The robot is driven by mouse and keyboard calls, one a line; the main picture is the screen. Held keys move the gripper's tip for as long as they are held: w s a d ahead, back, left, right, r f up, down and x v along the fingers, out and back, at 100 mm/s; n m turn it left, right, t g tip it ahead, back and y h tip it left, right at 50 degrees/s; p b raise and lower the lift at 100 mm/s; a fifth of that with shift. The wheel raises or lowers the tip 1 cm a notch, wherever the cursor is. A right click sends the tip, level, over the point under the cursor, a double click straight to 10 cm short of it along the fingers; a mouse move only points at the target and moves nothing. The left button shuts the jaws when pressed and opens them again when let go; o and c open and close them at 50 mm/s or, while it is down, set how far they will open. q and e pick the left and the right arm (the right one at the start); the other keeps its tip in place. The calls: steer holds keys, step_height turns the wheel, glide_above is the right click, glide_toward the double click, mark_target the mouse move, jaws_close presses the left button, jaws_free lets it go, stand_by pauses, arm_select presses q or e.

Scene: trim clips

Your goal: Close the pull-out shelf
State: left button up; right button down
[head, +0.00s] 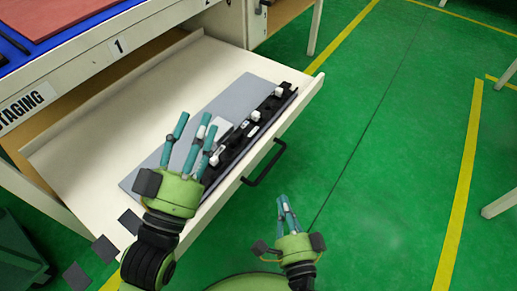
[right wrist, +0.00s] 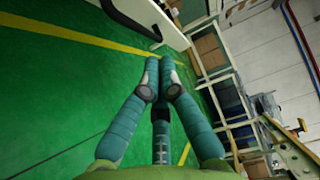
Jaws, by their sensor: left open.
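The pull-out shelf (head: 105,115) is a cream tray standing far out from under the staging bench in the head view. Its front carries a black bar handle (head: 264,164); the handle also shows at the top of the right wrist view (right wrist: 136,22). My left gripper (head: 196,127) is open, with its fingers over the near part of the shelf. Whether it touches anything there I cannot tell. My right gripper (head: 286,208) is over the green floor in front of the shelf, apart from the handle. Its fingers converge at the tips in the right wrist view (right wrist: 160,68), with nothing visible between them.
A grey plate (head: 245,92) with a black strip (head: 262,120) and white clips lies on the shelf. The bench (head: 90,53) stands behind, marked STAGING and 1. Green floor (head: 390,130) with yellow lines is open to the right. A dark green bin (head: 18,255) stands lower left.

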mark_target(266, 172)
steer(key=w+a, duration=0.1)
steer(key=w, duration=0.2)
steer(key=w+a, duration=0.1)
steer(key=w, duration=0.3)
steer(key=w+a+b, duration=0.1)
steer(key=w, duration=0.3)
steer(key=shift+a, duration=0.4)
arm_select(q)
steer(key=s+r+m+t+h, duration=0.2)
steer(key=s+r+t+h, duration=0.1)
steer(key=s+r+h, duration=0.1)
steer(key=shift+s+d+r, duration=0.45)
steer(key=shift+s+r, duration=0.4)
steer(key=shift+r, duration=0.45)
arm_select(e)
steer(key=shift+w+a, duration=0.35)
steer(key=shift+a, duration=0.15)
arm_select(q)
steer(key=shift+w, duration=0.1)
arm_select(e)
steer(key=shift+w+r, duration=0.1)
